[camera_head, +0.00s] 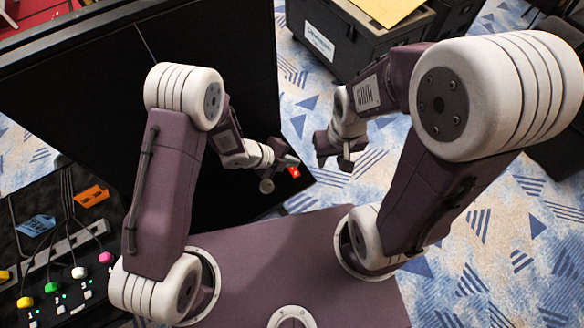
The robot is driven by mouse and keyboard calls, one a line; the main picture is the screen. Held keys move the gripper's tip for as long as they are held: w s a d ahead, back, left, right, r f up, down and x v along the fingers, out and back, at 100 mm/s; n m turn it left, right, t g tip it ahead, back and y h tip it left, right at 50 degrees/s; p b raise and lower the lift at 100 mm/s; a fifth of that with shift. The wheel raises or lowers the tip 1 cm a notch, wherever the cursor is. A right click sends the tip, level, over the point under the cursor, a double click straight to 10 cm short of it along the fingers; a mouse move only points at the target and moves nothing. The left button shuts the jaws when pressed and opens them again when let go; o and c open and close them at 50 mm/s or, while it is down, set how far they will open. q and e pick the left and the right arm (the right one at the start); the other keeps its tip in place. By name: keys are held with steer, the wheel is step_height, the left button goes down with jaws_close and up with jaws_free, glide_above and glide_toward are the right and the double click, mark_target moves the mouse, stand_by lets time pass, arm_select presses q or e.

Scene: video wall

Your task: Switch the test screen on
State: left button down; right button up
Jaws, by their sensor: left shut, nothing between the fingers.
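The screen (90,75) is a large black panel leaning across the left and middle of the view, dark all over. A small red switch (294,173) with a light mark sits near its lower right edge. My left gripper (291,161) is shut and empty, with its tips right by the red switch; I cannot tell if they touch it. My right gripper (322,162) hangs a little to the right of the switch, pointing down. Its fingers are too small and dark to tell open from shut.
A black case (345,45) with a white label and a yellow folder (390,8) on it stands at the back. At the lower left is a panel with colored plugs, cables, an orange tag (90,195) and a blue tag (36,225). Patterned carpet lies free at right.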

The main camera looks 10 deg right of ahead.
mark_target(294, 171)
arm_select(q)
step_height(294, 171, down, 2)
steer(key=shift+w+a+b, duration=0.1)
steer(key=shift+a+b, duration=0.05)
steer(key=shift+b, duration=0.35)
steer(key=shift+w+f, duration=0.3)
steer(key=shift+w, duration=0.05)
steer(key=shift+s+r, duration=0.1)
steer(key=shift+s, duration=0.05)
stand_by(1.2)
steer(key=shift+w+f+b, duration=0.2)
steer(key=shift+f+b, duration=0.25)
steer(key=shift+b, duration=0.1)
